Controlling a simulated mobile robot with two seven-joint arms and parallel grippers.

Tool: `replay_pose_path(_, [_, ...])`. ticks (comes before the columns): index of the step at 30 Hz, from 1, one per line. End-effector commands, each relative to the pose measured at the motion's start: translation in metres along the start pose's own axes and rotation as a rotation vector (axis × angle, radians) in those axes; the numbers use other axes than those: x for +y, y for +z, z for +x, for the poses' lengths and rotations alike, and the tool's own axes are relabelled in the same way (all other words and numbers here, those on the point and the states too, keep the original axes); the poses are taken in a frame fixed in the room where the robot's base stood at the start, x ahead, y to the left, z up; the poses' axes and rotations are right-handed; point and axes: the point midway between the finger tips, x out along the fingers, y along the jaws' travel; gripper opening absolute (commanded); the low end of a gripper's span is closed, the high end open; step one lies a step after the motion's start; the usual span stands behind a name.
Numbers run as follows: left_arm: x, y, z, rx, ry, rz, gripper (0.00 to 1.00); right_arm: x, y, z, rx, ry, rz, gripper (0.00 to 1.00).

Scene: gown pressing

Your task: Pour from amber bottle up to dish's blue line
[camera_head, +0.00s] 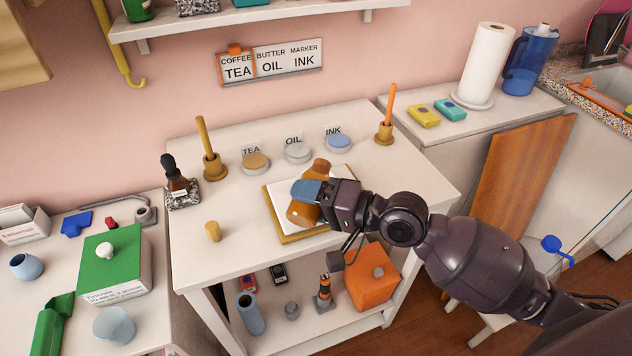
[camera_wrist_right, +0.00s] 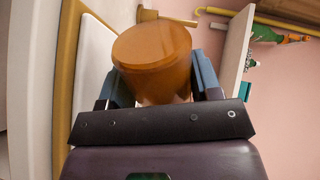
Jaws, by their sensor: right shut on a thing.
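My right gripper (camera_head: 311,190) is shut on the amber bottle (camera_head: 301,214), with blue fingertips around its middle. The bottle is over the framed white board (camera_head: 283,212) on the middle table; whether it touches the board I cannot tell. In the right wrist view the bottle (camera_wrist_right: 152,48) sits between the two fingers (camera_wrist_right: 162,82), with one round end facing the camera. Small round dishes stand behind it: a tan one (camera_head: 255,161) by TEA, a grey one (camera_head: 298,152) by OIL, a blue one (camera_head: 338,143) by INK. No blue line can be made out. My left gripper is out of view.
A dark dropper bottle (camera_head: 178,186) stands on a speckled block at the table's left. A yellow stopper-like piece (camera_head: 213,231) stands left of the board. Two upright handles in holders, one yellow (camera_head: 207,150) and one orange (camera_head: 388,115), stand behind. The table's front left is clear.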

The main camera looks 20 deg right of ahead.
Motion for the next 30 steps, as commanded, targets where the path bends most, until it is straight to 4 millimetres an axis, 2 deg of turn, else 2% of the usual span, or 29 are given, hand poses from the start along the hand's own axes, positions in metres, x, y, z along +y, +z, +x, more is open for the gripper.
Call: replay_pose_path(30, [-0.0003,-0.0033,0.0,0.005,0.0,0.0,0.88,0.0,-0.0002,0.0001,-0.006,-0.001,0.039,0.29])
